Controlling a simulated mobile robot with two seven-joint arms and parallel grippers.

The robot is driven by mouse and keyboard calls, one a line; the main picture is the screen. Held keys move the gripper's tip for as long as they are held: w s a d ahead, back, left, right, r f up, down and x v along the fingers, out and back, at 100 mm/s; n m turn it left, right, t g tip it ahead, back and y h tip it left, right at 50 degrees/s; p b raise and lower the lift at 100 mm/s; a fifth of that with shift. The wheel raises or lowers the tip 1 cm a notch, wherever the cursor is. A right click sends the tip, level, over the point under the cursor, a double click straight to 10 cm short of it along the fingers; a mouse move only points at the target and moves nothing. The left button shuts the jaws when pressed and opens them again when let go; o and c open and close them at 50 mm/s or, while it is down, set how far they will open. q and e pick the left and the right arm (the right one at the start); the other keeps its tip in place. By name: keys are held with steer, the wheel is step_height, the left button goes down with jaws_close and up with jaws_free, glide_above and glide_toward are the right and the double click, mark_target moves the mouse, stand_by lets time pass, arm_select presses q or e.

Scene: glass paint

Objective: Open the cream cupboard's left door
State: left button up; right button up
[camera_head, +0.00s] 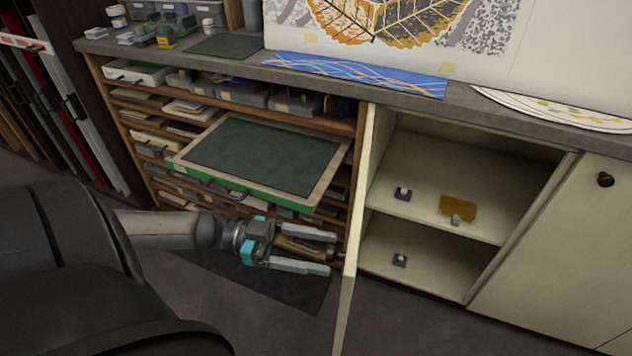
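The cream cupboard's left door (358,190) stands swung out toward me and shows nearly edge-on, a narrow pale strip at the left of the opening. Two shelves with a few small items (403,194) show inside. My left gripper (328,252) is just left of this door, its two fingers apart and pointing right toward its outer face. A small dark shape, perhaps the door's knob, shows near the fingertips; I cannot tell whether they touch it. The closed right door (570,255) has a black knob (605,180). My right gripper is out of view.
A shelf rack (118,92) with trays stands left of the cupboard; a green-topped tray (262,156) sticks out above my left gripper. The grey worktop (520,118) holds a blue patterned strip (355,73). Floor before the opening looks clear.

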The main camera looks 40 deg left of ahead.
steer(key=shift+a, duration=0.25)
arm_select(q)
steer(key=v, duration=1.5)
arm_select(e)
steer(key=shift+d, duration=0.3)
arm_select(q)
steer(key=shift+a, duration=0.1)
